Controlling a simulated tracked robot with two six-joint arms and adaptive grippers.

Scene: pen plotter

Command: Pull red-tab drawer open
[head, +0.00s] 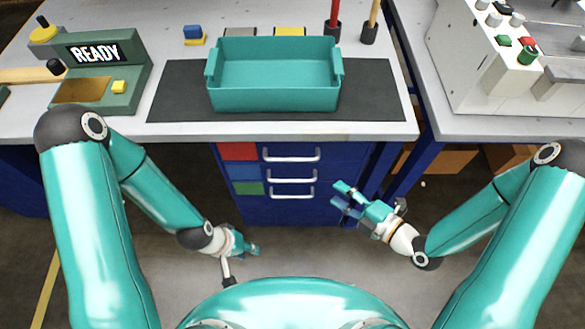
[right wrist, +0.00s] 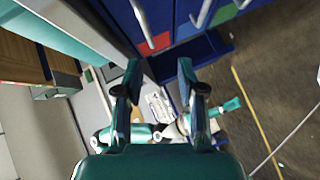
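The blue drawer cabinet (head: 295,212) stands under the bench with three stacked drawers. The top drawer has a red tab (head: 238,151) and a silver bar handle (head: 291,157). All drawer fronts look flush. In the right wrist view the red tab (right wrist: 160,41) and a silver handle (right wrist: 143,22) show just beyond my fingers. My right gripper (head: 342,196) is open and empty, to the right of and below the red-tab handle, apart from it. Its two spread fingers show in the right wrist view (right wrist: 159,75). My left gripper (head: 250,247) is low, left of and below the drawers; its finger opening is unclear.
Below the red tab are a blue tab (head: 244,172) and a green tab (head: 249,188), each beside a handle. A teal tray (head: 273,99) sits on a dark mat on the bench above. A blue bench leg (head: 406,172) stands right of the cabinet. Floor in front is clear.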

